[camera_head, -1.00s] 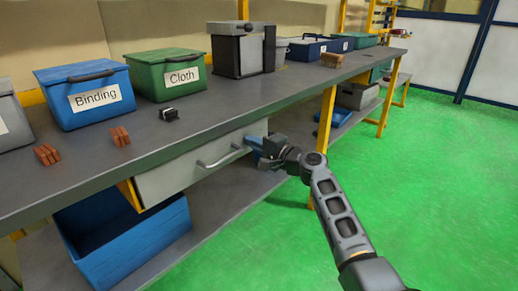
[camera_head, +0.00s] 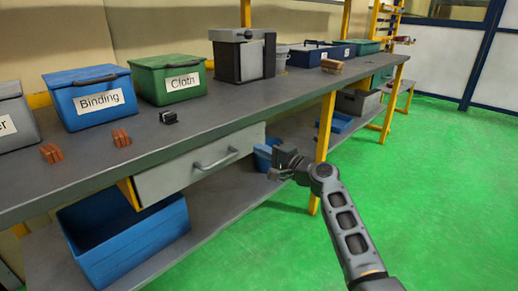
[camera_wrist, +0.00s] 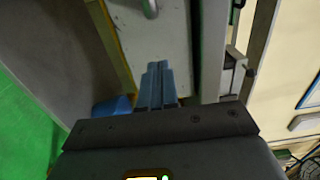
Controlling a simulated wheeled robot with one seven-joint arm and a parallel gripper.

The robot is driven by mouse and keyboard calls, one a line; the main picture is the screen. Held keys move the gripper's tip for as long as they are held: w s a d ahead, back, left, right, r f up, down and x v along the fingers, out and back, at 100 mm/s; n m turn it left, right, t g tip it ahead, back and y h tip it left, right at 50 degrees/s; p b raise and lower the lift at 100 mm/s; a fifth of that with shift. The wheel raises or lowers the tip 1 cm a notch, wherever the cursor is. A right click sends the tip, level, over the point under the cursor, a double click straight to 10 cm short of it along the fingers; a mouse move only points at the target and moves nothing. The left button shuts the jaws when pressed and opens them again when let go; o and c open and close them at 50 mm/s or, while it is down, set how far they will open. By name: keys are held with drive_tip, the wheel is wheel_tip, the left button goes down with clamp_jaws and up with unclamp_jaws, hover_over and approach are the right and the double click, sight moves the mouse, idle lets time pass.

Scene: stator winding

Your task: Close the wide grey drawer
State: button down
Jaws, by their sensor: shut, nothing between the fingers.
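The wide grey drawer (camera_head: 165,184) hangs under the workbench top, its pale front just beneath the bench edge. Its front looks about flush with the bench edge, though a small gap would be hard to see. Its bar handle (camera_head: 215,160) faces the aisle. My gripper (camera_head: 272,168) is to the right of the drawer's right end, apart from the front, with its fingers shut and empty. In the wrist view the shut fingers (camera_wrist: 157,85) point toward the drawer front (camera_wrist: 150,42), and part of the handle (camera_wrist: 149,8) shows at the top edge.
A yellow bench leg (camera_head: 325,135) stands close behind my wrist. A large blue bin (camera_head: 125,245) sits on the lower shelf below the drawer. Labelled boxes, a Binding box (camera_head: 90,100) and a Cloth box (camera_head: 167,80), stand on the bench. The green floor at right is clear.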

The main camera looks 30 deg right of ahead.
drive_tip(key=p+v, duration=0.1)
drive_tip(key=v, duration=0.8)
drive_tip(key=s+a+f+n+g+h, duration=0.1)
drive_tip(key=s+a+f+h, duration=0.15)
drive_tip(key=s+f, duration=0.5)
drive_tip(key=s+a+f+n+g+h, duration=0.1)
drive_tip(key=s+a+f+n, duration=0.2)
drive_tip(key=s, duration=0.7)
drive_tip(key=s+a+f+g+h, duration=0.1)
drive_tip(key=s+a+f+h, duration=0.15)
drive_tip(key=s+f, duration=0.5)
drive_tip(key=s+a+r+n, duration=0.25)
drive_tip(key=s+r, duration=0.25)
drive_tip(key=s, duration=0.4)
drive_tip(key=s+a+r+n, duration=0.2)
drive_tip(key=s+r+n, duration=0.2)
drive_tip(key=s+r, duration=0.3)
drive_tip(key=s+a+r+n, duration=0.2)
drive_tip(key=s+r+n, duration=0.2)
drive_tip(key=s, duration=0.6)
wheel_tip(320, 180, up, 15)
drive_tip(key=p, duration=1.4)
drive_tip(key=shift+s+t, duration=0.2)
drive_tip(key=shift+t, duration=0.1)
drive_tip(key=c, duration=1.9)
unclamp_jaws()
drive_tip(key=shift+a+f, duration=0.1)
drive_tip(key=shift+a, duration=0.05)
